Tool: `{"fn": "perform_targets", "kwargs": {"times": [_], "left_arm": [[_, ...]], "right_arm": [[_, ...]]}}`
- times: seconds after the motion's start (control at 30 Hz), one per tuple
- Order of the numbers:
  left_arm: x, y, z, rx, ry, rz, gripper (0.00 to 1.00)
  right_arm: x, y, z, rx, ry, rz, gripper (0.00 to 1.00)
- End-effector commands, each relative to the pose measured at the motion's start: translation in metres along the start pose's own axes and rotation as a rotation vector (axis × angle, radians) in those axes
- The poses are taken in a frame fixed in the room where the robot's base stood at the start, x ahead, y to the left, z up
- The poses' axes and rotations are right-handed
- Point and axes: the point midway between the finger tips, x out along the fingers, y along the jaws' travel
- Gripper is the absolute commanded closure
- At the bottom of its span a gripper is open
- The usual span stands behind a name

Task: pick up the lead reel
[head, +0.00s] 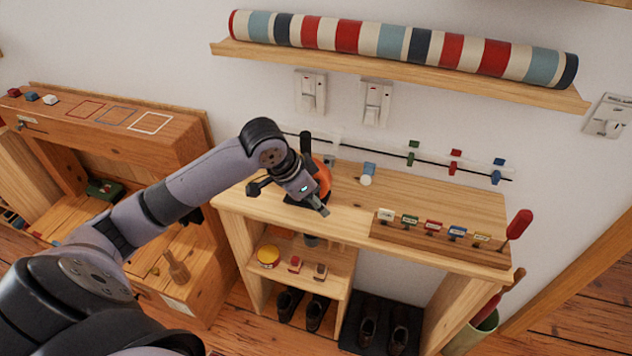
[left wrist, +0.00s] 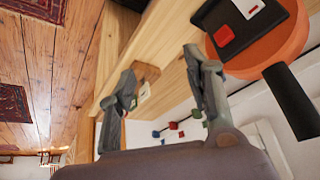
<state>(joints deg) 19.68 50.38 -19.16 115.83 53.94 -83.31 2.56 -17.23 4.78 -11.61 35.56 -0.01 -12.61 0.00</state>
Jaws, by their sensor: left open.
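The lead reel seems to be the orange round thing (head: 323,172) on the wooden bench top, partly hidden behind my left gripper in the head view. In the left wrist view the orange reel (left wrist: 262,55) is at the upper right, with a black handle and a black plate bearing a red square. My left gripper (head: 290,198) is over the left part of the bench top, close by the reel. In the left wrist view its open fingers (left wrist: 161,72) have nothing between them, and the reel lies outside the right finger. My right gripper is not in view.
A wooden rack (head: 440,238) with coloured tags and a red-handled tool (head: 519,224) stands on the bench's right. A small blue-and-white piece (head: 367,174) lies behind. A shelf with a striped roll (head: 400,44) hangs above. Wall switches (head: 376,103) are below it. The bench's middle is clear.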

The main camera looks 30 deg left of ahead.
Motion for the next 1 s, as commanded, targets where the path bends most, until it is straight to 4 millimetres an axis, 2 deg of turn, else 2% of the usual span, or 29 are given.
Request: {"fn": "perform_targets", "kwargs": {"times": [0.03,0.17,0.3,0.4,0.5,0.57,0.67,1.0], "left_arm": [[-0.015,-0.018,-0.009,-0.007,0.006,-0.018,0.54],[-0.059,-0.059,-0.028,-0.044,0.025,-0.039,0.54],[-0.118,-0.100,-0.044,-0.110,0.065,-0.055,0.54],[-0.148,-0.116,-0.049,-0.149,0.089,-0.056,0.54],[-0.162,-0.122,-0.051,-0.169,0.104,-0.053,0.54],[-0.162,-0.124,-0.052,-0.174,0.106,-0.051,0.54],[-0.148,-0.124,-0.054,-0.174,0.104,-0.047,0.54],[-0.076,-0.128,-0.063,-0.174,0.106,-0.047,0.54]], "right_arm": [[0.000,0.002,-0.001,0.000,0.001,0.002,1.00],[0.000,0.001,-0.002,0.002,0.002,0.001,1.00],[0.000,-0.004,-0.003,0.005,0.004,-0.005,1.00],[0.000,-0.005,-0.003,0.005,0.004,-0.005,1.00],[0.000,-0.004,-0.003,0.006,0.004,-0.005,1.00],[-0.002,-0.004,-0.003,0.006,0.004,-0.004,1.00],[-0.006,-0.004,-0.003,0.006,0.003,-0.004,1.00],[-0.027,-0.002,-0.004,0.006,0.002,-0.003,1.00]]}}
